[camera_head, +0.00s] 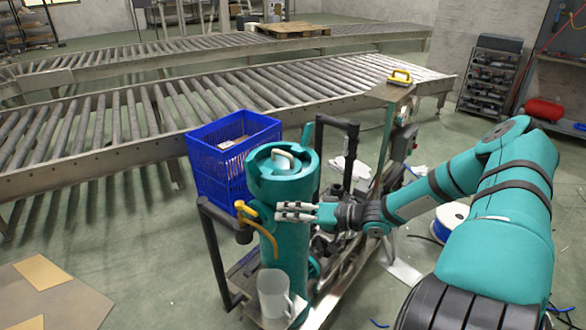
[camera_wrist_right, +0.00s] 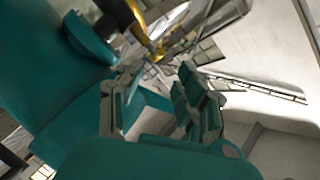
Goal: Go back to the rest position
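My right arm comes in from the right side of the head view. My right gripper (camera_head: 292,211) is beside the teal cylinder (camera_head: 288,243), close to the yellow tap (camera_head: 258,222) on its side. In the right wrist view the two fingers of my right gripper (camera_wrist_right: 155,78) stand apart with nothing seen held between them. The yellow tap (camera_wrist_right: 150,42) shows beyond the fingertips there. I cannot tell whether the gripper touches the cylinder or tap. A translucent jug (camera_head: 274,295) stands below the tap. My left gripper is not in view.
A blue crate (camera_head: 222,168) stands behind the cylinder, near the roller conveyor (camera_head: 130,135). A black-railed metal frame (camera_head: 213,245) surrounds the cylinder. A yellow-handled tool (camera_head: 400,76) sits on the frame's far post. A spool (camera_head: 450,220) is behind my right arm.

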